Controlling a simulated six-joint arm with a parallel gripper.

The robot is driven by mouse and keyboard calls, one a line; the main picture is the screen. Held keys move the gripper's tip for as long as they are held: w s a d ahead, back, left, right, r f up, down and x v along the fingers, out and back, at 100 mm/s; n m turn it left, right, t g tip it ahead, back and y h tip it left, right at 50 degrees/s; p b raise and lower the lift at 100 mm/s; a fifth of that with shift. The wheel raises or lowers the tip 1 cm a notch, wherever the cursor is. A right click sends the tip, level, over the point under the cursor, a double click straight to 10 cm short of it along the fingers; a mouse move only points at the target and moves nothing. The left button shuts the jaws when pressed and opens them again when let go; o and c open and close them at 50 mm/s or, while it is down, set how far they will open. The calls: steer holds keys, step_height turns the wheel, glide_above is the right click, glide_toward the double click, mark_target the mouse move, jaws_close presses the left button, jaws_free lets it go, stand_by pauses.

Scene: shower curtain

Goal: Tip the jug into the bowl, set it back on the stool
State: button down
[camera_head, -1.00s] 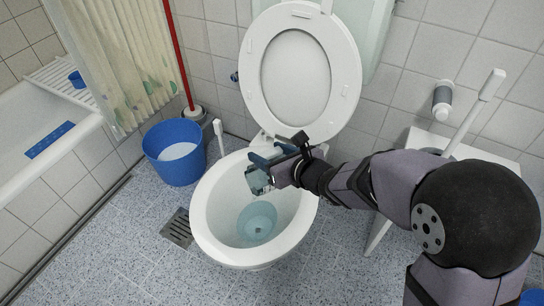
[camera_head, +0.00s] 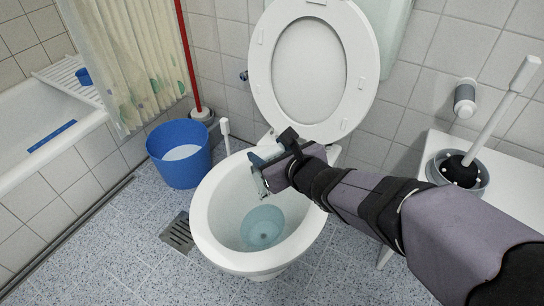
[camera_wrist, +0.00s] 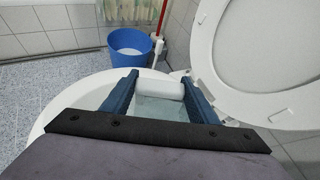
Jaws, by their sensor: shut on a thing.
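My gripper (camera_head: 264,165) hangs over the open toilet bowl (camera_head: 208,222), near its back rim. It is shut on a small clear jug (camera_head: 261,186). In the wrist view the blue fingers of my gripper (camera_wrist: 161,78) flank the jug's white cylindrical part (camera_wrist: 156,89), with the clear body (camera_wrist: 158,108) below it. The jug's exact tilt and contents are hard to tell. Bluish water (camera_head: 262,228) lies in the bottom of the bowl. The white stool (camera_head: 512,160) stands at the right, partly hidden by my arm.
The raised lid and seat (camera_head: 312,70) stand behind the bowl. A toilet brush in its holder (camera_head: 458,175) is on the stool. A blue bucket (camera_head: 180,160) and a red pole (camera_head: 186,60) are left of the bowl. Floor is clear at front left.

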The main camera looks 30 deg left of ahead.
steer(key=shift+s+a+b, duration=0.1)
steer(key=shift+s+b, duration=0.05)
steer(key=shift+b, duration=0.2)
steer(key=shift+s+a+b, duration=0.15)
steer(key=shift+b, duration=0.8)
steer(key=s+b, duration=0.1)
steer(key=b, duration=0.4)
steer(key=s+a+n+t+b, duration=0.1)
steer(key=b, duration=0.3)
steer(key=shift+n+h+b, duration=0.3)
steer(key=shift+b, duration=0.1)
steer(key=shift+s+r+b, duration=0.1)
steer(key=shift+s+b, duration=0.05)
steer(key=shift+b, duration=0.15)
steer(key=s+a+f+n+t+h+b, duration=0.1)
steer(key=s+a+n+t+b, duration=0.2)
steer(key=s+b, duration=0.2)
steer(key=shift+s+a+f+n+b, duration=0.15)
steer(key=shift+s+n+b, duration=0.25)
steer(key=shift+b, duration=1.15)
steer(key=shift+p, duration=0.75)
